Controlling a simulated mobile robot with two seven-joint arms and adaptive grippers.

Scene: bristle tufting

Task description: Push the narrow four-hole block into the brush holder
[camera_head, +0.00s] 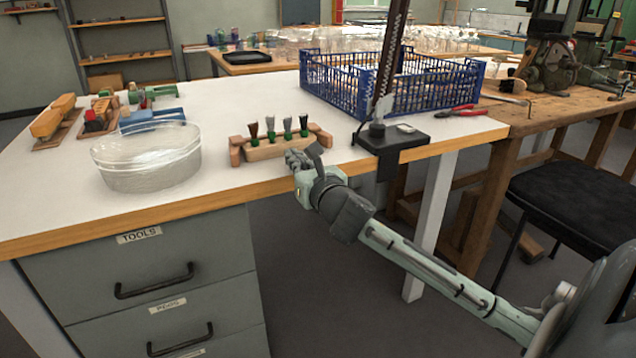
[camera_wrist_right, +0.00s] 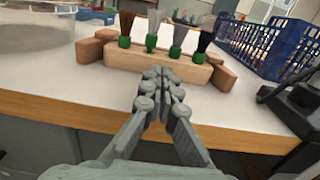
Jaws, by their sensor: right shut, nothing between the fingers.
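The narrow four-hole block (camera_head: 272,151) is a pale wooden bar near the table's front edge, with brush tufts in green collars standing in its top. It also shows in the right wrist view (camera_wrist_right: 150,64). The brush holder (camera_head: 236,151) is darker reddish wood, and its end pieces flank the block; its left end shows in the wrist view (camera_wrist_right: 92,50). The holder's middle is hidden behind the block, so I cannot tell how deep the block sits. My right gripper (camera_head: 297,158) is shut and empty, its fingertips (camera_wrist_right: 160,72) close at the block's front face; contact is unclear.
A clear round bowl (camera_head: 147,158) stands left of the holder, with wooden brushes and blocks behind it. A blue crate (camera_head: 345,85) stands behind right. A black stand (camera_head: 392,138) sits at the right front edge, near red pliers (camera_head: 462,111).

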